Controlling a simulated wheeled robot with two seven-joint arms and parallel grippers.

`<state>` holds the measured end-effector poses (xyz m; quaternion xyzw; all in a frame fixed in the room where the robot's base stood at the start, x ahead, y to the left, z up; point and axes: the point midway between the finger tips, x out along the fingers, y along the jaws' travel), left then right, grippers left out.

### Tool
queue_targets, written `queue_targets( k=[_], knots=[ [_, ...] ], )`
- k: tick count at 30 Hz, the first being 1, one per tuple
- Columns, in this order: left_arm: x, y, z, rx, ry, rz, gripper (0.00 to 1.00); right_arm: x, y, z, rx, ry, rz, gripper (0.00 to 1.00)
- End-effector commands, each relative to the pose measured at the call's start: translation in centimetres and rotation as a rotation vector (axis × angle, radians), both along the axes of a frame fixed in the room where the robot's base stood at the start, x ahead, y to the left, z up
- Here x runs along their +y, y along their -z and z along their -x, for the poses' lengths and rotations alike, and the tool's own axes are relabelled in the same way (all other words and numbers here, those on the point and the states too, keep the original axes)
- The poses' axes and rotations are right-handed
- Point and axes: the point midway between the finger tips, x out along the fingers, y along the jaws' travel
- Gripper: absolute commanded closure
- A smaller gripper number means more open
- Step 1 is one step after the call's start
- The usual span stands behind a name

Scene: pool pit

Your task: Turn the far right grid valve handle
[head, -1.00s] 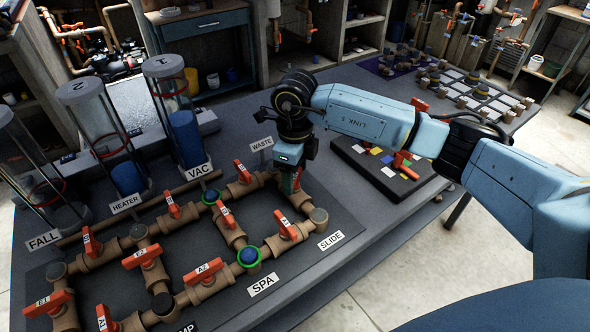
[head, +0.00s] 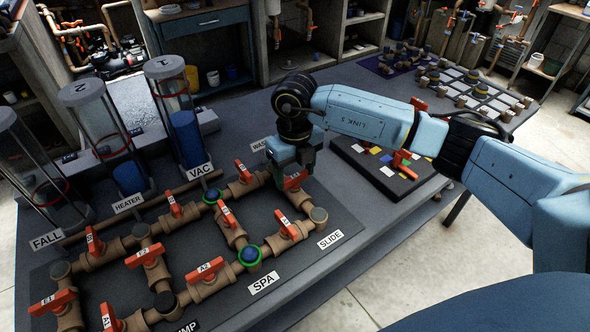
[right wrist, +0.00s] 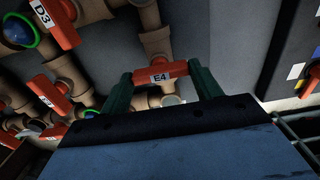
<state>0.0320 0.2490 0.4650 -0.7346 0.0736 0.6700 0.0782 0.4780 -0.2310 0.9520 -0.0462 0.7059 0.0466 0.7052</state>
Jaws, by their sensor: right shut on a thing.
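The far right grid valve has a red handle labelled E4 (right wrist: 172,72), on a tan pipe at the right side of the grid. In the head view, part of this red handle (head: 296,180) shows below my right gripper (head: 294,172); the fingertips are largely hidden there. In the right wrist view, the green fingers of my right gripper (right wrist: 160,82) stand at the two ends of the handle and are shut on it. The handle lies crosswise between them. My left gripper is in neither view.
Other red handles, such as D3 (right wrist: 58,22) and A2 (head: 206,270), stand close by on the pipe grid. A dark board with coloured squares (head: 376,155) lies to the right. Clear cylinders (head: 172,110) stand at the back left.

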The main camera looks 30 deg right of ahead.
Motion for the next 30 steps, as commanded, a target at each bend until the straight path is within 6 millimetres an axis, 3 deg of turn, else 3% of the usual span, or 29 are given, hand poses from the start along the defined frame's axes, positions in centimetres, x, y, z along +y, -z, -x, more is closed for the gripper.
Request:
queue_targets(
  k=[12,13,18,26,30],
  knots=[
    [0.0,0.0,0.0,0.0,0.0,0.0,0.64,-0.1,-0.1,-0.1,-0.004,0.012,0.0,0.59],
    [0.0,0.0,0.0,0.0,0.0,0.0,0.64,-0.1,-0.1,-0.1,-0.004,0.012,0.0,0.34],
    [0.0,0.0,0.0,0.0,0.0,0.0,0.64,0.0,-0.1,-0.1,-0.003,0.01,0.001,0.15],
    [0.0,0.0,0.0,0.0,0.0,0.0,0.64,0.0,-0.1,0.0,-0.001,0.008,0.001,0.15],
    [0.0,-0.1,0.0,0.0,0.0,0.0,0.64,0.0,-1.2,-0.1,-0.004,0.008,-0.001,0.15]
  ],
)
